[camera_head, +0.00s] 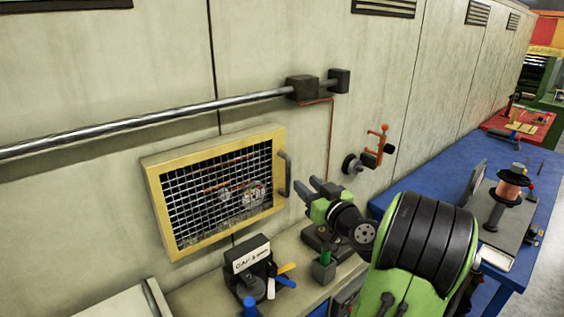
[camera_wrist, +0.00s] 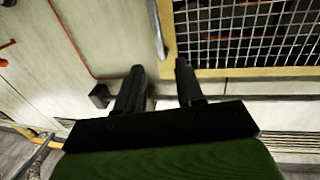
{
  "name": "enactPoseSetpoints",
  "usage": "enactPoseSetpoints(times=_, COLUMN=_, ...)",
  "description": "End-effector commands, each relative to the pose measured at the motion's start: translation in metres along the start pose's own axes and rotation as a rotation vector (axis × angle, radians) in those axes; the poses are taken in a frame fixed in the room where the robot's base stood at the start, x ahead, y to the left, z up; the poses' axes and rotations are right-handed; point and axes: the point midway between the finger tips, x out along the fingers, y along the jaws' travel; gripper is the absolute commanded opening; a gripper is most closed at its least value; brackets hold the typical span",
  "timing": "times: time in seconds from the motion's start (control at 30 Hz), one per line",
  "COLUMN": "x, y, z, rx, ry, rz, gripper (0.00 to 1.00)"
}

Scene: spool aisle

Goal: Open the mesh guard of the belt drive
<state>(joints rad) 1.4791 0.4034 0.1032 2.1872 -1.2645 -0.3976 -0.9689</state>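The mesh guard (camera_head: 222,190) of the belt drive is a yellow-framed grey wire grid on the pale wall. It looks shut, and wheels show dimly behind the mesh. A dark upright bar handle (camera_head: 285,172) is on its right side. In the wrist view the guard's frame (camera_wrist: 168,42) is at the upper right and the handle (camera_wrist: 156,30) lies just above my gripper. My gripper (camera_head: 308,187) is just right of the handle, its fingers pointing at the wall. In the wrist view my gripper (camera_wrist: 157,72) has its two black fingers apart with nothing between them.
A metal rail (camera_head: 170,117) runs along the wall above the guard. A red crank fitting (camera_head: 378,148) sticks out to the right. Below stands a black tool holder (camera_head: 250,267) with coloured handles. A blue bench (camera_head: 440,180) stretches away at right.

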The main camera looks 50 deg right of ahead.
Motion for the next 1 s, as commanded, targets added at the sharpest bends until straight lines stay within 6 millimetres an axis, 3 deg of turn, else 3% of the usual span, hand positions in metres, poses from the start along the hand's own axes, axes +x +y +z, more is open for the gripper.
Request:
enactPoseSetpoints(times=0.2, x=0.057, y=-0.002, z=-0.006, rx=0.002, ry=-0.001, rz=-0.006, gripper=0.38)
enactPoseSetpoints(times=0.4, x=0.095, y=-0.001, z=-0.004, rx=0.001, ry=-0.001, rz=-0.004, gripper=0.38)
enactPoseSetpoints(times=0.77, x=0.106, y=-0.001, z=-0.001, rx=0.000, ry=-0.002, rz=-0.001, gripper=0.38)
enactPoseSetpoints(times=1.0, x=0.106, y=-0.001, z=-0.001, rx=0.000, ry=-0.002, rz=-0.001, gripper=0.02)
